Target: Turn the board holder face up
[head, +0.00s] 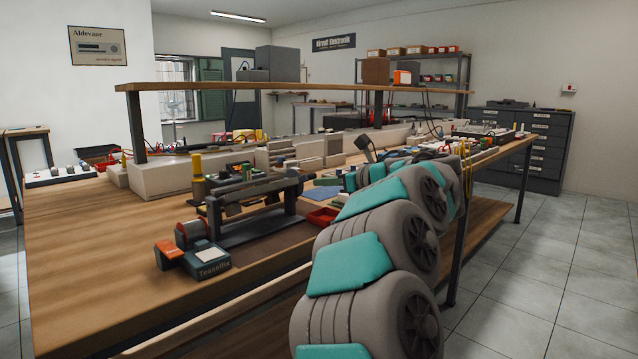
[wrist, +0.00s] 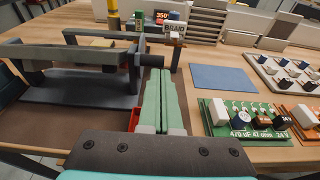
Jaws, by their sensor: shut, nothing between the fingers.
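The board holder (head: 250,226) is a dark grey stand with two end posts, on a brown mat near the bench's front edge. A long frame lies between its posts; small parts show around it, but I cannot tell which face is up. In the wrist view the holder (wrist: 75,90) fills the left side, its right post close beside my fingers. My gripper (wrist: 161,74) has its two pale green fingers together, empty, pointing forward just right of that post. I cannot tell whether they touch it.
A red tray (head: 322,216) is right of the holder, partly behind my fingers in the wrist view. A Teasolfix box (head: 207,260) stands in front. A blue mat (wrist: 223,78) and a green circuit board (wrist: 240,117) lie to the right. The bench's left part is clear.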

